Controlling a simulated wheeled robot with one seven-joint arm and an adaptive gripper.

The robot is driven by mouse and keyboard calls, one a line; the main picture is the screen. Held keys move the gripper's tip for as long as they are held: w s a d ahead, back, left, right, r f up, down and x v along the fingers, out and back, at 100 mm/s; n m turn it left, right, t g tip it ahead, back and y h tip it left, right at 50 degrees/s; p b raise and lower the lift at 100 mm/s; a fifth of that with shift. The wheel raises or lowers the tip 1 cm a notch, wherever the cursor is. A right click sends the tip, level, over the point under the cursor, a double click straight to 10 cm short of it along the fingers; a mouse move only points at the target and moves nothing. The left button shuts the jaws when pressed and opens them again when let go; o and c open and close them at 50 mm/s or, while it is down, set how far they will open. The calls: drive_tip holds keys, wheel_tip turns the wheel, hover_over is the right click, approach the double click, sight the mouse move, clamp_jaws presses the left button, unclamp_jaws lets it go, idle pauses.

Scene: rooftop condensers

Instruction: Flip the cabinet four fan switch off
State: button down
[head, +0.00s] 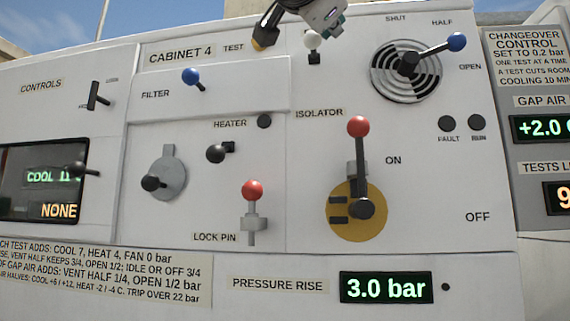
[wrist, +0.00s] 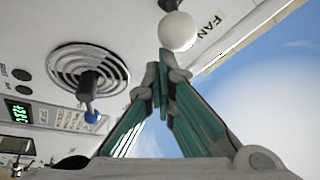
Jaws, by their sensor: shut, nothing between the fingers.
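The fan switch is a lever with a white ball knob (head: 312,40). Its ball stands just above a small black base on the upper part of the Cabinet 4 panel (head: 265,85). In the wrist view, the white ball (wrist: 177,31) is beside the FAN label (wrist: 205,33). My gripper (head: 318,18) is at the top edge of the head view, just above the ball. In the wrist view, its teal fingers (wrist: 163,65) are shut and empty, with the tips close to the ball. I cannot tell if they touch. In the head view the FAN label does not show.
The vent dial (head: 406,68) has a blue-knobbed lever right of the fan switch. The blue filter switch (head: 191,77) is left. Below are the heater lever (head: 216,153), red lock pin (head: 252,190) and red-knobbed isolator (head: 358,127). The display (head: 386,288) reads 3.0 bar.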

drive_tip(key=shift+f+b, duration=0.35)
drive_tip(key=shift+b, duration=0.35)
drive_tip(key=shift+w+f+t+h+b, duration=0.1)
drive_tip(key=shift+f+t+h+b, duration=0.25)
drive_tip(key=shift+b, duration=0.9)
drive_tip(key=shift+f+b, duration=0.25)
drive_tip(key=shift+b, duration=0.45)
